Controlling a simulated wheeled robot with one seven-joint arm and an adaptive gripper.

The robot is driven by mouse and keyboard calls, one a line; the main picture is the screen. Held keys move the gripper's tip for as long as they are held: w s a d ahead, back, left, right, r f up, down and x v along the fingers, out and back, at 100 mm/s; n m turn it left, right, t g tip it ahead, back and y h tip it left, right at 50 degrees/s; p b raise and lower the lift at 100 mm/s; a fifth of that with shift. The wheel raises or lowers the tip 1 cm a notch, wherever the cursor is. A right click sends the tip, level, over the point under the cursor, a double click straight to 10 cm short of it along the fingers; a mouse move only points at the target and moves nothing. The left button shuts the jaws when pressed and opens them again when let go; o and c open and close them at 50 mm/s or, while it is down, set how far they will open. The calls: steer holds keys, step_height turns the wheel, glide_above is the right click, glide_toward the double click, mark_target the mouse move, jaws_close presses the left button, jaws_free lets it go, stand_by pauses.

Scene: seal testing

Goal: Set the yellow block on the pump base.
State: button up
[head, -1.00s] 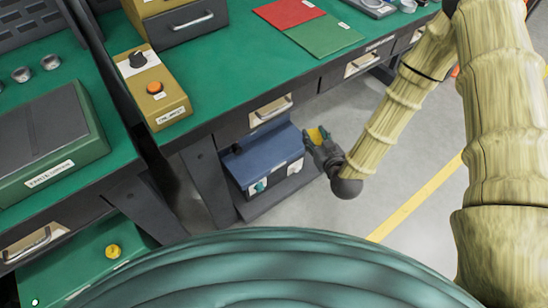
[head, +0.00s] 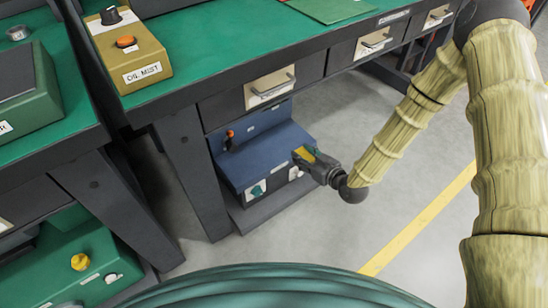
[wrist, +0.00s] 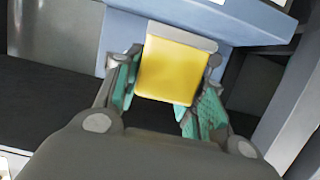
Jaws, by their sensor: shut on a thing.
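My gripper (head: 308,158) is shut on the yellow block (head: 303,154), beside the front right end of a blue stepped unit (head: 262,158) under the bench. In the wrist view the yellow block (wrist: 168,72) sits between the two green-padded fingers (wrist: 170,82), its broad face towards the camera. Blue surfaces (wrist: 122,28) lie just beyond it. Whether the block touches the unit cannot be told. No label naming a pump base can be read; the blue unit may be it.
The green bench top (head: 210,50) with drawers (head: 270,90) overhangs the blue unit. A dark bench leg (head: 195,180) stands left of it. A green machine with a yellow knob (head: 80,262) is at lower left. Grey floor (head: 400,215) is clear at the right.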

steer(key=shift+w+a+f+b, duration=0.15)
steer(key=shift+f+b, duration=0.3)
steer(key=shift+f, duration=0.45)
steer(key=shift+w+f, duration=0.1)
steer(key=shift+w, duration=0.05)
steer(key=r+b+x, duration=0.1)
steer(key=x, duration=0.4)
steer(key=a+r+b+x, duration=0.1)
steer(key=b+x, duration=0.1)
steer(key=x, duration=0.3)
steer(key=r+b+x, duration=0.1)
steer(key=b+x, duration=0.1)
steer(key=x, duration=0.3)
steer(key=shift+w+a+f, duration=0.1)
steer(key=shift+w+a, duration=0.1)
steer(key=shift+a, duration=0.15)
steer(key=shift+f+b, duration=1.2)
steer(key=shift+f, duration=0.45)
steer(key=shift+f, duration=0.15)
steer(key=o, duration=1.2)
steer(key=shift+o, duration=0.2)
